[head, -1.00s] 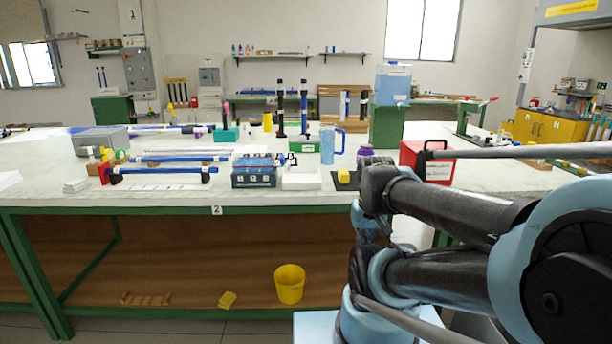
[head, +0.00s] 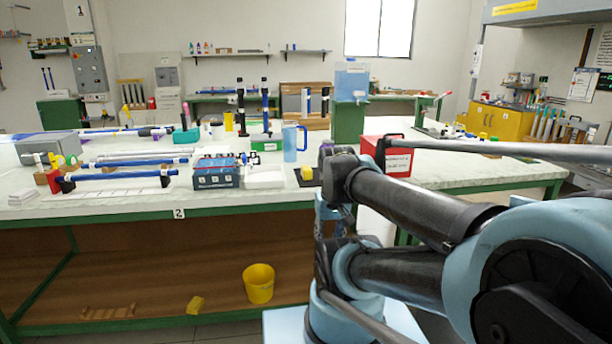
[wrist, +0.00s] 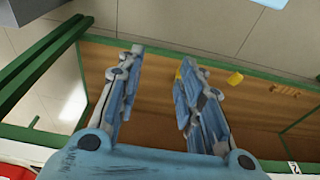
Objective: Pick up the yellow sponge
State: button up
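Two yellow blocks could be the sponge. One (head: 195,305) lies on the low board under the bench, left of a yellow bucket (head: 259,283); it also shows in the wrist view (wrist: 235,78), beyond my right finger. The other, smaller yellow block (head: 307,173) sits on a dark pad on the bench top, beside my arm. My gripper (wrist: 162,58) is open, with nothing between its fingers, and points towards the space under the bench. The right finger hides most of the bucket in the wrist view. My arm hides most of the gripper in the head view.
The bench (head: 120,215) has a green frame, with its top above the low board. A wooden rack (head: 108,312) lies left of the low yellow block. A blue jug (head: 291,142), a blue crate (head: 216,177) and a red box (head: 388,160) stand on top.

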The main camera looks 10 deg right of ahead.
jog(key=o, duration=0.8)
jog(key=w+r+m, duration=0.2)
jog(key=w+r, duration=0.3)
jog(key=r, duration=0.1)
jog(key=shift+w+r+m, duration=0.15)
jog(key=shift+r+m, duration=0.1)
jog(key=shift+m, duration=0.15)
notch_tip(320, 180, up, 17)
jog(key=m+g, duration=0.2)
jog(key=m, duration=1.3)
send_over(306, 167)
jog(key=f, duration=1.1)
jog(key=shift+s+d+f, duration=0.25)
jog(key=shift+d, duration=0.1)
jog(key=shift+a+f, duration=0.15)
jog(key=shift+f, duration=1.2)
jog(key=shift+a+f, duration=0.15)
jog(key=shift+f, duration=1.2)
